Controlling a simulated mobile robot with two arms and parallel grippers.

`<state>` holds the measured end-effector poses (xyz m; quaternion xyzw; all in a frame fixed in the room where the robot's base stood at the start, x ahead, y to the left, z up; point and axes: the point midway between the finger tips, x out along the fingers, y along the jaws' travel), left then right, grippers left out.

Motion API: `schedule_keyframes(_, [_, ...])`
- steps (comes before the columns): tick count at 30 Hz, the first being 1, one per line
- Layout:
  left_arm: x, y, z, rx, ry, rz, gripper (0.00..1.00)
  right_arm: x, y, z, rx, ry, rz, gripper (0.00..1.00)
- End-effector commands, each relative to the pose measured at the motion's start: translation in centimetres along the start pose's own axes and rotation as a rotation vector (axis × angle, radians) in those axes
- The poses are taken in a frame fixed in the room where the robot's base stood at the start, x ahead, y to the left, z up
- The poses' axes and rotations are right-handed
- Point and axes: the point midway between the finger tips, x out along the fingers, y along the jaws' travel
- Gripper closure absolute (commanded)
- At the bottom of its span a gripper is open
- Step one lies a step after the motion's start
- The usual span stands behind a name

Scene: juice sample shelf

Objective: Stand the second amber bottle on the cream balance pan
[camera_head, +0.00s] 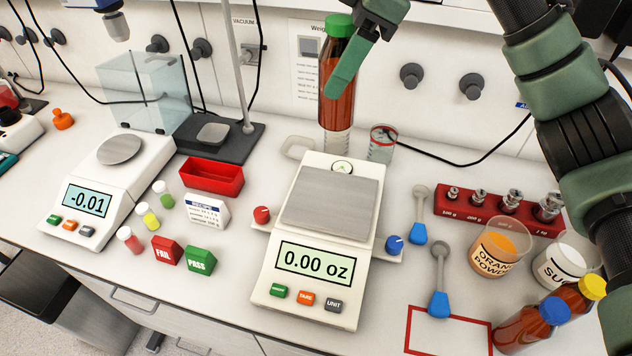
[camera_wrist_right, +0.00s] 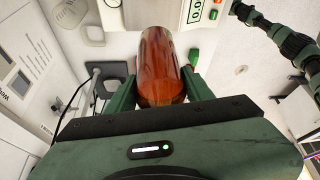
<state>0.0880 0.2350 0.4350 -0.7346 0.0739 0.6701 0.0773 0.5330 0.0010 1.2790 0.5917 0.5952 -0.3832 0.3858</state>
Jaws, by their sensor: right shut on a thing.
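My right gripper (camera_head: 345,75) is shut on an amber bottle (camera_head: 334,98) with a green cap. It holds the bottle roughly upright, behind the cream balance and to the left of my right arm. In the right wrist view the bottle (camera_wrist_right: 162,60) sits between the fingers of the gripper (camera_wrist_right: 160,92). Clear glass shows at its lower end; I cannot tell whether this is the bottle. The cream balance (camera_head: 318,315) reads 0.00 oz, and its square grey pan (camera_head: 330,203) is empty. My left gripper is not seen.
A clear beaker (camera_head: 381,143) stands behind the cream balance. A red weight rack (camera_head: 455,214), blue-handled scoops and powder beakers are on the right. Two amber bottles, blue-capped (camera_head: 524,327) and yellow-capped (camera_head: 573,297), are near right. Another balance (camera_head: 100,185) reads -0.01.

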Motion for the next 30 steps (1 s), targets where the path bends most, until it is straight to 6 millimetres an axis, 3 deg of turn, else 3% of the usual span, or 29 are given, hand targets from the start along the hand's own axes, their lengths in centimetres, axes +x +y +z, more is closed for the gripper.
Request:
schedule_keyframes(15, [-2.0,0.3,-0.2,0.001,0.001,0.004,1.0,11.5,-0.1,5.2,0.002,-0.001,-0.003,1.0])
schedule_keyframes(30, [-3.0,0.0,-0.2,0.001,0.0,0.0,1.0,16.7,-0.1,7.6,0.003,-0.001,-0.002,1.0])
